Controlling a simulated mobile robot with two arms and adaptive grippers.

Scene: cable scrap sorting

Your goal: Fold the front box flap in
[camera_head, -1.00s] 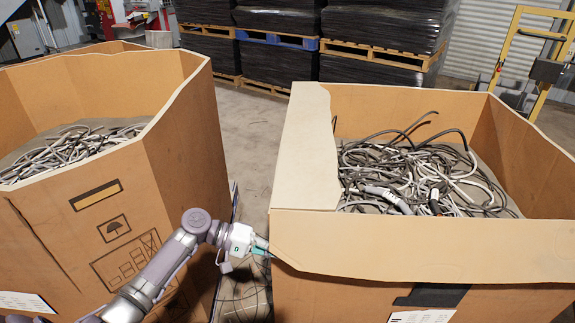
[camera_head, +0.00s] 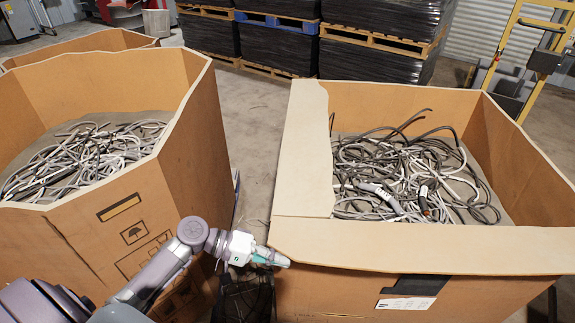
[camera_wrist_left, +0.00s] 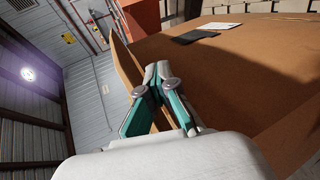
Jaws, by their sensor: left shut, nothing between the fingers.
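The front box flap (camera_head: 420,247) is a long tan cardboard strip along the near side of the right box (camera_head: 345,298). It slopes outward from the near edge. My left gripper (camera_head: 284,261) is shut and empty at the flap's left end, close to its lower left corner. The left wrist view shows the shut fingers (camera_wrist_left: 158,72) beside the flap's edge (camera_wrist_left: 124,62) and the brown box wall (camera_wrist_left: 235,65). I cannot tell whether they touch the cardboard. My right gripper is not in view.
Cables (camera_head: 410,180) lie inside the right box, and its left flap (camera_head: 303,155) lies folded over the side. A second cable box (camera_head: 180,150) stands at left, with a narrow floor gap between. Wrapped pallets (camera_head: 345,40) and a yellow-framed cart (camera_head: 515,50) stand behind.

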